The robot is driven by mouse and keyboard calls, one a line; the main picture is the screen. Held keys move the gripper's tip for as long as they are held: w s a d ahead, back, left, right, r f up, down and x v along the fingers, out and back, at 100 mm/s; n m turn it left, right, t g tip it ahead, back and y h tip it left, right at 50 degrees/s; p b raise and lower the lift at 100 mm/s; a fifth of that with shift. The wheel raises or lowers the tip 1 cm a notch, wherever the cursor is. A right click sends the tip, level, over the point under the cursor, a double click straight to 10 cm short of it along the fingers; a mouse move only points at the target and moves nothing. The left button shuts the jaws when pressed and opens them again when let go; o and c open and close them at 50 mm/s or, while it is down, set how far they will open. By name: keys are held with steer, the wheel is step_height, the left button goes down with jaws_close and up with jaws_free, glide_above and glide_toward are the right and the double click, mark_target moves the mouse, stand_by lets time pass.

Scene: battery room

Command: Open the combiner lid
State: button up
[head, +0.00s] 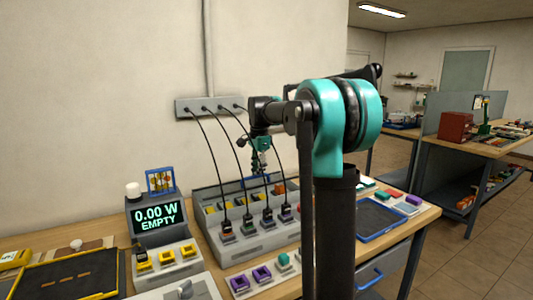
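A long grey box (258,243), which may be the combiner, stands on the bench at the centre. Several black cables run from a wall strip into plugs along its front. Yellow and orange parts show behind the plugs. I cannot make out a separate lid, and my arm hides the box's right end. My gripper (260,174) hangs above the rear part of the box, pointing down. It is small and partly behind a cable, so its finger gap and any contact are unclear.
A display (157,216) reading "0.00 W EMPTY" stands left of the box. The grey wall strip (212,106) holds the hanging cables. A blue-edged tray (381,221) lies to the right. A dark yellow-edged tray (68,276) is at front left.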

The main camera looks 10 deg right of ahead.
mark_target(260, 185)
steer(key=shift+t, duration=0.6)
steer(key=f, duration=0.1)
steer(key=s+f, duration=0.1)
steer(key=f, duration=0.1)
steer(key=shift+s+d+f, duration=0.3)
steer(key=shift+s+f, duration=0.1)
steer(key=s+d+r+n, duration=0.1)
steer(key=s+r, duration=0.4)
steer(key=r, duration=0.9)
steer(key=shift+s+d, duration=0.1)
steer(key=shift+m, duration=0.5)
steer(key=w+a+f, duration=0.1)
steer(key=f, duration=0.3)
steer(key=w+f, duration=0.2)
steer(key=f, duration=0.3)
steer(key=w+a+f, duration=0.1)
steer(key=w+f, duration=0.1)
steer(key=f, duration=0.3)
steer(key=shift+a, duration=0.3)
jaws_close()
